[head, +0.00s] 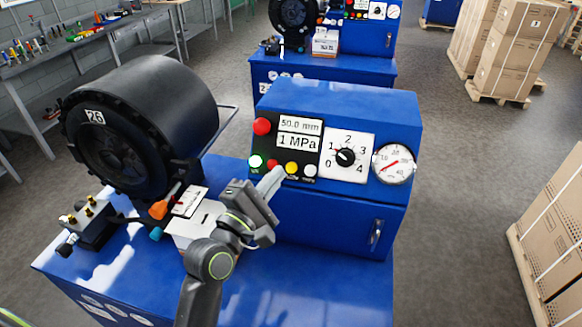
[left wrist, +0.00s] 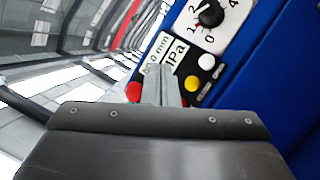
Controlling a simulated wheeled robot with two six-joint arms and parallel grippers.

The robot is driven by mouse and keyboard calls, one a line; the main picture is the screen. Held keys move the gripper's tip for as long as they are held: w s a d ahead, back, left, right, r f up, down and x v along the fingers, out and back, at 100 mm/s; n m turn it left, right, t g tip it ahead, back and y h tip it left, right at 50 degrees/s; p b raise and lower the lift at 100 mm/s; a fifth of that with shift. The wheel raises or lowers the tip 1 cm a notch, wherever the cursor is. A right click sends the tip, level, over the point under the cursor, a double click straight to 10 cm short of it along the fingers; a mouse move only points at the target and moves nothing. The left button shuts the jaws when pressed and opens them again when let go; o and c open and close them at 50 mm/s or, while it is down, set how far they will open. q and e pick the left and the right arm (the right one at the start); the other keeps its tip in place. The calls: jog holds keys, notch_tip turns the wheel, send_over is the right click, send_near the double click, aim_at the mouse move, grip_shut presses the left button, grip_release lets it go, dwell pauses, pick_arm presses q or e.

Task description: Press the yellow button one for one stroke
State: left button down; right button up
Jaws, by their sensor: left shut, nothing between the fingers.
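The yellow button (head: 291,168) is on the black control panel of the blue crimper, between a small red button (head: 272,163) and a white button (head: 310,171). My left gripper (head: 276,173) is shut and empty, its fingertips just left of and slightly below the yellow button in the head view. In the left wrist view the yellow button (left wrist: 192,83) shows right of the shut fingers (left wrist: 165,68). I cannot tell whether the tips touch the panel. My right gripper is not in view.
A dial (head: 345,156) and a pressure gauge (head: 394,164) are to the right. The black crimper head (head: 150,115) stands left. Cartons (head: 555,245) stand far right.

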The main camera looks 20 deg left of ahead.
aim_at(292, 168)
pick_arm(q)
jog(key=shift+w+f, duration=0.1)
jog(key=shift+f, duration=0.05)
jog(key=w+f+b, duration=0.4)
jog(key=w, duration=0.3)
jog(key=shift+a+f, duration=0.25)
jog(key=shift+f, duration=0.1)
jog(key=shift+w, duration=0.1)
dwell(1.9)
jog(key=shift+w+f, duration=0.25)
jog(key=shift+w, duration=0.1)
jog(key=shift+w+f, duration=0.25)
jog(key=shift+w, duration=0.1)
dwell(0.7)
dwell(0.3)
jog(key=shift+s+r+p, duration=0.5)
jog(key=shift+s+p, duration=0.15)
jog(key=shift+s, duration=0.1)
